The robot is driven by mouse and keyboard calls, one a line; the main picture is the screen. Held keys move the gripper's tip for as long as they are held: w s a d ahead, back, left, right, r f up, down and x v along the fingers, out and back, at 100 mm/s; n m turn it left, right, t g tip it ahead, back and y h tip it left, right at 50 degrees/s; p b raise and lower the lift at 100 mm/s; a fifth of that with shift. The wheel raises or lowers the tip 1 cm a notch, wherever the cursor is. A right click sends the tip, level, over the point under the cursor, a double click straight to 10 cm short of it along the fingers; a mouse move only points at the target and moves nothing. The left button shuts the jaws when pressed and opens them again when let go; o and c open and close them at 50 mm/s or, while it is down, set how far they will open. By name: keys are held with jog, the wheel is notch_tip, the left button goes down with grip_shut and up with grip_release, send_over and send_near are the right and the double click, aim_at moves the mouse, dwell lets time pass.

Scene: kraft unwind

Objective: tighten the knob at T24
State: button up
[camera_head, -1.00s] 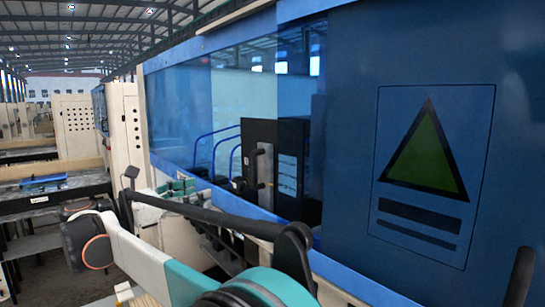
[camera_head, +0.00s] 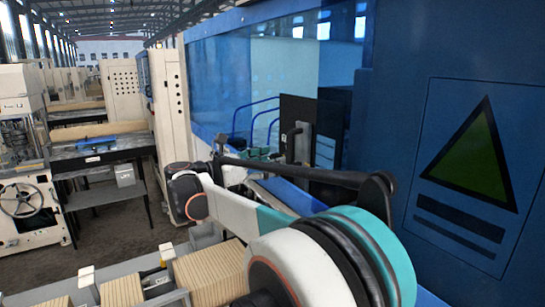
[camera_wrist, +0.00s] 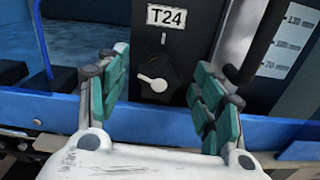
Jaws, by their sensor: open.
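In the wrist view, a white pointer knob (camera_wrist: 153,83) sits on a dark panel under a white label reading T24 (camera_wrist: 166,17). Its pointer is tilted, with one end toward the upper left. A short white mark (camera_wrist: 163,39) is on the panel above it. My gripper (camera_wrist: 160,88) is open, its green-padded fingers on either side of the knob in the picture. I see no contact; the exact gap cannot be told. In the head view the knob is not discernible, and the dark panel (camera_head: 297,107) stands beyond my arm.
A black bar handle (camera_wrist: 262,42) and a scale plate (camera_wrist: 290,40) are right of the knob. A blue rail (camera_wrist: 262,132) runs below the panel. In the head view, a blue machine wall (camera_head: 400,150) stands at right, and stacked brown boards (camera_head: 208,272) lie low in front.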

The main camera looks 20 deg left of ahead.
jog(key=shift+w+d, duration=0.35)
jog(key=shift+w, duration=0.1)
jog(key=c, duration=1.1)
jog(key=shift+f+m+b, duration=0.2)
jog(key=shift+m+b, duration=0.45)
jog(key=shift+m, duration=0.05)
jog(key=shift+r+m+b, duration=0.15)
jog(key=shift+m+b, duration=0.3)
jog(key=shift+m, duration=0.35)
jog(key=o, duration=1.1)
jog(key=shift+s, duration=0.1)
